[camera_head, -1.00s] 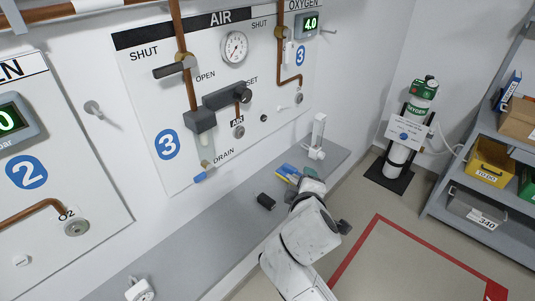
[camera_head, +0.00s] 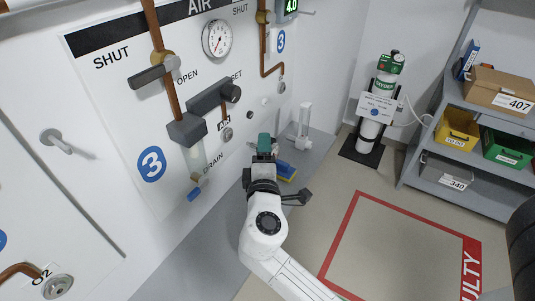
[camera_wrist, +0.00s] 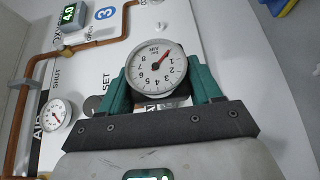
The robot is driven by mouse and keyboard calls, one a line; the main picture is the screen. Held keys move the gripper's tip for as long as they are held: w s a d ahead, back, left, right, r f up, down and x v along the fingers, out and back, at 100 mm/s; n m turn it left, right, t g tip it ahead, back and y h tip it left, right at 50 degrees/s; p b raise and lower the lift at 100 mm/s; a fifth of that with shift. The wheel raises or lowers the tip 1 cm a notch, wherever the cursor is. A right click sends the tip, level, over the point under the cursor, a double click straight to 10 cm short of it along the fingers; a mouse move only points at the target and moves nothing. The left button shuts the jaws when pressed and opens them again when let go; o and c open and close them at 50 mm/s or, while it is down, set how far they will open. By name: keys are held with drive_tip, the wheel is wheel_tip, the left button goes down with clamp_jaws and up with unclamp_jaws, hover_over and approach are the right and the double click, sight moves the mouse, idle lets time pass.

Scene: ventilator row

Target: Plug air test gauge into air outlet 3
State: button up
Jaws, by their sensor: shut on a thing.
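My gripper (camera_head: 264,145) has teal fingers and is raised in front of the lower right of the air panel. In the wrist view my gripper (camera_wrist: 157,85) is shut on the air test gauge (camera_wrist: 157,67), a round white dial with a red needle. The dial faces the wrist camera. In the head view the gauge cannot be made out. Air outlet 3 (camera_head: 226,134) is a round metal socket below the small AIR label, left of my gripper with a gap between in the picture. In the wrist view the outlet is hidden behind the gauge and fingers.
The panel carries a lever valve (camera_head: 155,72), a fixed pressure gauge (camera_head: 217,39), a regulator (camera_head: 207,101) and a drain (camera_head: 197,184). On the grey bench (camera_head: 205,250) stand a white upright device (camera_head: 303,130) and a yellow-and-blue item (camera_head: 286,171). An oxygen cylinder (camera_head: 372,130) stands right.

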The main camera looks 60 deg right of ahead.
drive_tip(key=shift+w+a, duration=0.1)
drive_tip(key=shift+w, duration=1.95)
drive_tip(key=shift+w+a+b, duration=0.1)
drive_tip(key=shift+w+b, duration=0.45)
drive_tip(key=shift+w, duration=0.75)
drive_tip(key=o, duration=1.6)
drive_tip(key=b+v, duration=0.2)
drive_tip(key=v, duration=0.8)
drive_tip(key=shift+s+a, duration=0.2)
drive_tip(key=shift+a, duration=0.15)
